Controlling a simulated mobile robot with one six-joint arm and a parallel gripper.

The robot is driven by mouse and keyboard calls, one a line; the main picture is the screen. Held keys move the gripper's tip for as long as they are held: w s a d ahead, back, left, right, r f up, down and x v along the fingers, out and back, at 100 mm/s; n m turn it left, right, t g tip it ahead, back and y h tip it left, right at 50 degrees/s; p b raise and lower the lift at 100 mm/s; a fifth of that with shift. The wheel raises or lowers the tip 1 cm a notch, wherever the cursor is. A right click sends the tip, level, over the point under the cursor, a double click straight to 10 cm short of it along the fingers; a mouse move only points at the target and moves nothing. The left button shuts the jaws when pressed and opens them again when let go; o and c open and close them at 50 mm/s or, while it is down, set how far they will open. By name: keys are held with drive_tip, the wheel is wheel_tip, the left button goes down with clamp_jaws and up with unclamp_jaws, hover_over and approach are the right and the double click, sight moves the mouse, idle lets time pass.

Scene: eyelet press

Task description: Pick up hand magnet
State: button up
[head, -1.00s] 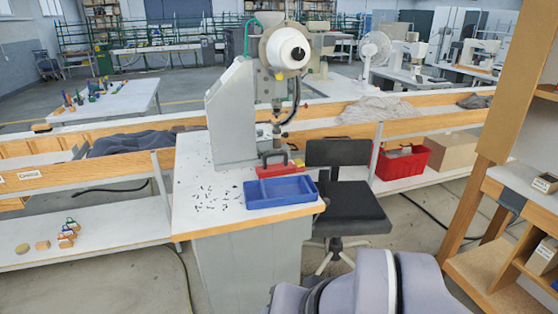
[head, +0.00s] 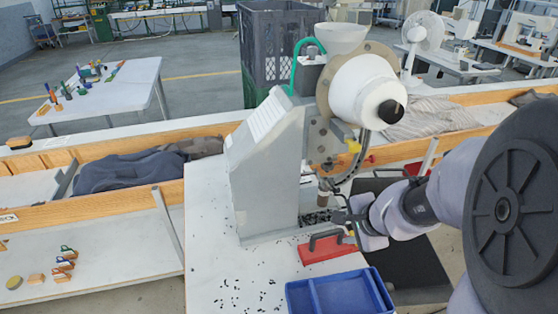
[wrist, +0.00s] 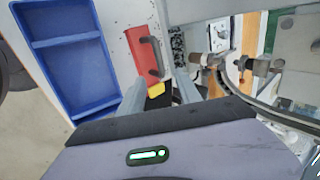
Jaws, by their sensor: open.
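The hand magnet, a red block (head: 328,248) with a dark handle on top, lies on the white press table, just behind the blue tray. In the wrist view the red block (wrist: 143,45) is upper centre, beyond my fingertips. My gripper (head: 347,218) is at the right of the magnet, near its right end and beside the press. In the wrist view my gripper (wrist: 160,90) has its two grey fingers apart, with a small yellow patch showing between them. It is open and holds nothing. Whether a finger touches the magnet I cannot tell.
The eyelet press (head: 268,165) stands right behind the magnet, its head overhanging on the right. A blue two-part tray (head: 312,297) is in front. Small dark eyelets are scattered on the table (head: 205,235).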

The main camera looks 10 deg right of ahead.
sight(330, 233)
drive_tip(key=b+x, duration=0.1)
drive_tip(key=x, duration=0.3)
drive_tip(key=b+x, duration=0.2)
drive_tip(key=x, duration=0.1)
drive_tip(key=shift+s+f, duration=0.1)
drive_tip(key=shift+f, duration=0.45)
drive_tip(key=b+x, duration=0.3)
drive_tip(key=x, duration=0.3)
drive_tip(key=shift+a, duration=0.1)
drive_tip(key=shift+r, duration=0.2)
drive_tip(key=shift+c, duration=0.4)
drive_tip(key=shift+w, duration=0.2)
clamp_jaws()
